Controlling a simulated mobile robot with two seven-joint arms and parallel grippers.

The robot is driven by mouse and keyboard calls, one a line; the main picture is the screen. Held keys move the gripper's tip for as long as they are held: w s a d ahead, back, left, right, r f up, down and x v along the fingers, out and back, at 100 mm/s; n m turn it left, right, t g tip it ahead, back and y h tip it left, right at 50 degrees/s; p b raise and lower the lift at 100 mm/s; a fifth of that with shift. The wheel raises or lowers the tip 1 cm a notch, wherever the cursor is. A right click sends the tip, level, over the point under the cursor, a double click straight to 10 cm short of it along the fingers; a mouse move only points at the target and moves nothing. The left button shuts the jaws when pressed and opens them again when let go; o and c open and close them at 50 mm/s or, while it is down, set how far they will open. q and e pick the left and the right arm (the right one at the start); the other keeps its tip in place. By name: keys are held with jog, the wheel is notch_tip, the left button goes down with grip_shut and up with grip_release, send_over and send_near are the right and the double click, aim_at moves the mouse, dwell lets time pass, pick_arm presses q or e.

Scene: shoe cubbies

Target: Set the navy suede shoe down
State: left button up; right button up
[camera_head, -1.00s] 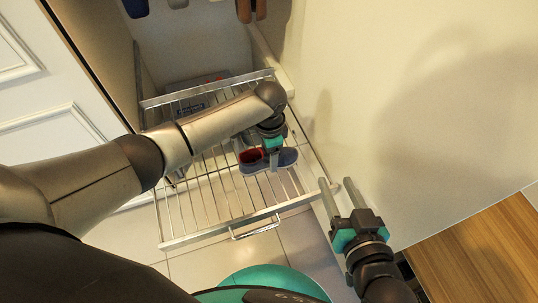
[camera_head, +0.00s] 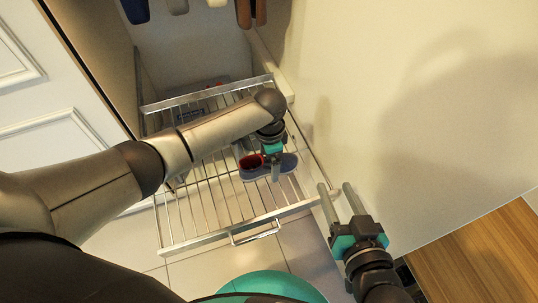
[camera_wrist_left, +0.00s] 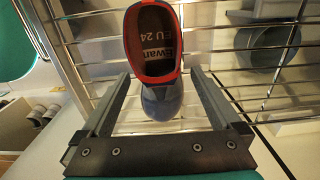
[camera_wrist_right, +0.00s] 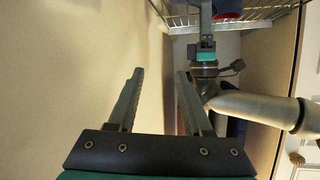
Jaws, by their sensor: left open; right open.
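The navy suede shoe (camera_head: 288,163) with a red lining rests on the pulled-out wire rack (camera_head: 220,205), near its right side. In the left wrist view the shoe (camera_wrist_left: 160,100) lies between my open left fingers, with a visible gap on each side and its red-rimmed opening facing the camera. My left gripper (camera_head: 275,172) is at the shoe in the head view and partly covers it. My right gripper (camera_head: 336,190) is open and empty beside the rack's front right corner; its fingers also show in the right wrist view (camera_wrist_right: 158,85).
A white wall panel (camera_head: 440,110) stands close to the rack's right. A metal handle (camera_head: 255,233) is on the rack's front edge. Other shoes (camera_head: 175,5) sit at the top, and a wooden surface (camera_head: 490,250) lies at the lower right.

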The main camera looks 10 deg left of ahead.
pick_arm(q)
jog(key=shift+r+p, duration=0.3)
jog(key=shift+r, duration=0.3)
jog(key=shift+r+p, duration=0.5)
jog(key=shift+r, duration=0.25)
notch_tip(320, 180, up, 2)
jog(key=shift+r+p, duration=0.25)
jog(key=shift+p, duration=0.5)
notch_tip(320, 180, up, 4)
jog(key=p, duration=0.2)
jog(key=shift+r+p, duration=0.15)
jog(key=shift+p, duration=0.15)
jog(key=shift+r+p, duration=0.4)
jog(key=shift+r, duration=0.35)
jog(key=shift+r+p, duration=0.3)
jog(key=shift+r, duration=0.35)
pick_arm(e)
jog(key=s+d+f+g+h, duration=0.4)
jog(key=s+d+f+g, duration=0.1)
jog(key=d+g, duration=0.4)
jog(key=shift+s+d+f+m+h, duration=0.2)
jog(key=shift+s+m+h, duration=0.1)
jog(key=shift+s, duration=0.05)
